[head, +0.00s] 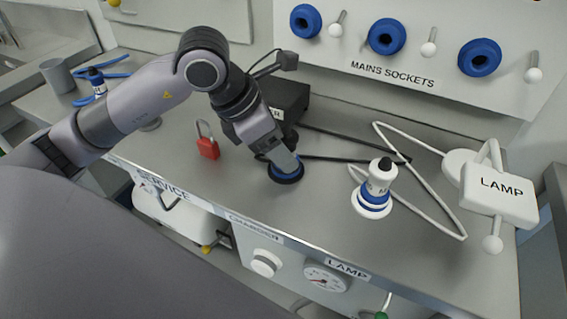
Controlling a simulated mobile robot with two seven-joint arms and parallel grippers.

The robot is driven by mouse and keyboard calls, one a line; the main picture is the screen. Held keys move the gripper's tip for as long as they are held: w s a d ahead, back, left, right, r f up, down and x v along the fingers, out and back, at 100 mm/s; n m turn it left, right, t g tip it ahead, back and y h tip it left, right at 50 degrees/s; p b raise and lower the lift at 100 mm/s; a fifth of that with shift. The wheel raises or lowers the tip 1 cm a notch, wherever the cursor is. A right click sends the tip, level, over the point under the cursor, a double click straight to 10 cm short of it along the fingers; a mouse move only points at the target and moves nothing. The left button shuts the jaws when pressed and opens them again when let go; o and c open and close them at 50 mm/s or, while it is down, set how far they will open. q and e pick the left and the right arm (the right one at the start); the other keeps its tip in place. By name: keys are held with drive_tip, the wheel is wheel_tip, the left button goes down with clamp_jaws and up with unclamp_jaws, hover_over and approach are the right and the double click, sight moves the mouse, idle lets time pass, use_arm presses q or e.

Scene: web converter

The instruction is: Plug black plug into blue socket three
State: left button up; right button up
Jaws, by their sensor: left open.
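The black plug (287,177) stands on the grey worktop, a black disc with blue showing near my gripper. My left gripper (281,158) is right over it, open, with its fingers hiding most of the plug's top. I cannot tell whether the fingers touch it. Three blue round sockets sit on the upright "MAINS SOCKETS" panel: left (305,20), middle (387,36) and right (480,57). No socket numbers are readable, and all three look empty. My right gripper is not in view.
A white-and-blue plug (375,190) stands to the right, near a white LAMP box (499,190) and its looping white cable. A black box (284,100) and black cables lie behind my gripper. A red padlock (207,146) is to the left. White-knobbed levers stand beside the sockets.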

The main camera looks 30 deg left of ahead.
use_arm(q)
clamp_jaws()
drive_tip(key=shift+r, duration=0.2)
drive_tip(key=shift+r+p, duration=2.5)
drive_tip(key=shift+r, duration=1.25)
drive_tip(key=shift+f, duration=0.1)
